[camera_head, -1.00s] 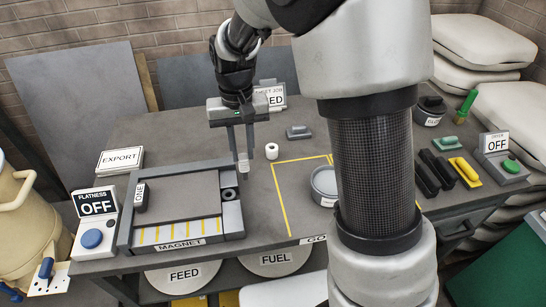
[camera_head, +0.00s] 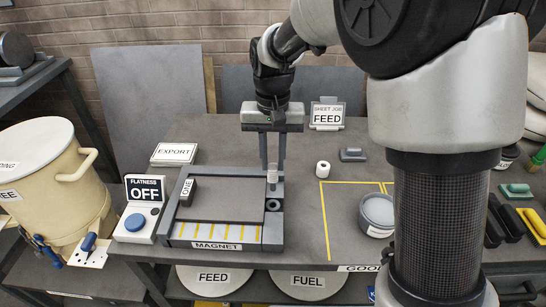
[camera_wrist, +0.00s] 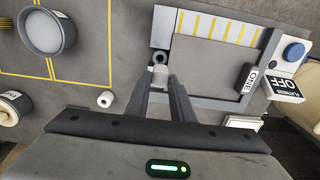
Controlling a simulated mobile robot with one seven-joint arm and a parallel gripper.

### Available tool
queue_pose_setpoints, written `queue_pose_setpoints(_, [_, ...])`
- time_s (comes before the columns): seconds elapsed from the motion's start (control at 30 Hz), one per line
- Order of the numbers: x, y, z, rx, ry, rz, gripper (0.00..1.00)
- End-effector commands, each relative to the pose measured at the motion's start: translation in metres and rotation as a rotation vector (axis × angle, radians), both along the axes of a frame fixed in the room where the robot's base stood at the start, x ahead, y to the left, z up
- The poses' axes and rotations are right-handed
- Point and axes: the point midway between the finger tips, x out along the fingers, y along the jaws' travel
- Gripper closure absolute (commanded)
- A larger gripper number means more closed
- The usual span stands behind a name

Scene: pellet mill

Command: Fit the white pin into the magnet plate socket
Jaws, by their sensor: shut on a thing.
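My gripper (camera_head: 272,178) points down and is shut on the white pin (camera_head: 272,175), a small pale cylinder held upright between the fingertips. The pin also shows in the wrist view (camera_wrist: 159,74). The magnet plate (camera_head: 216,246) is a grey framed tray at the left of the table. Its socket (camera_head: 273,205) is a dark round hole in a block on the right side of the frame. In the head view the pin appears just behind and above the socket. In the wrist view the socket (camera_wrist: 160,57) shows just beyond the pin tip. I cannot tell the exact height gap.
A dark block marked ONE (camera_head: 187,191) stands at the plate's left side. A FLATNESS OFF switch box (camera_head: 144,208) is left of the plate. A small white roll (camera_head: 322,169), a grey block (camera_head: 352,154) and a round tub (camera_head: 377,214) lie to the right.

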Motion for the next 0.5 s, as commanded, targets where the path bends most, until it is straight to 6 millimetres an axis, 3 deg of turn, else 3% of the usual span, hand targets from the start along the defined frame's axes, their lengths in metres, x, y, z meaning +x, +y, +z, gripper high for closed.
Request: queue_pose_setpoints(0.5, [0.0,0.0,-0.033,0.0,0.001,0.0,1.0])
